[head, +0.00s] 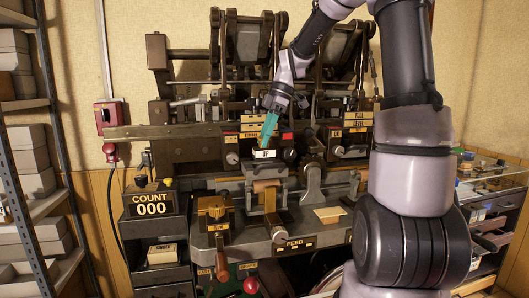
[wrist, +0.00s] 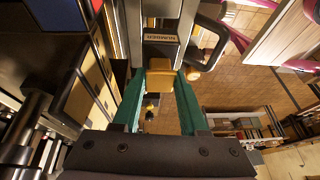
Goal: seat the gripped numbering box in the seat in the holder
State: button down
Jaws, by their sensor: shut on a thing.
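My gripper (head: 264,143), with green fingers, points down in front of the press, just above a white plate marked UP (head: 265,154). In the wrist view its two fingers are shut on a small brass-coloured block, which I take as the numbering box (wrist: 160,74). The box sits between the fingertips; its underside is hidden, and in the head view I cannot pick it out from the fingers. Beyond it in the wrist view is a dark part labelled NUMBER (wrist: 160,38). I cannot clearly make out the seat or the holder, nor whether the box touches anything.
The dark press body (head: 180,150) stands behind the gripper. Below are a brass roller part (head: 267,185) and the FEED bench (head: 293,244). A COUNT 000 display (head: 151,204) stands left. A loop-shaped dark handle (wrist: 212,35) lies close right of the fingers in the wrist view.

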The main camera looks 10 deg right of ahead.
jog(key=shift+f, duration=1.95)
jog(key=shift+c, duration=2.2)
grip_release()
jog(key=shift+f, duration=0.1)
jog(key=s+v, duration=0.1)
jog(key=v, duration=1.1)
jog(key=m+t+h, duration=0.2)
jog(key=m+t, duration=0.1)
jog(key=m, duration=0.7)
send_near(265, 150)
jog(key=s+d+r, duration=0.2)
jog(key=s+r, duration=0.1)
jog(key=s, duration=0.2)
jog(key=s+d+f+m+t, duration=0.1)
jog(key=s+m+t, duration=0.4)
jog(key=s+m, duration=0.6)
jog(key=shift+d+f+m+h, duration=0.3)
jog(key=shift+d+m, duration=0.1)
jog(key=shift+m, duration=0.1)
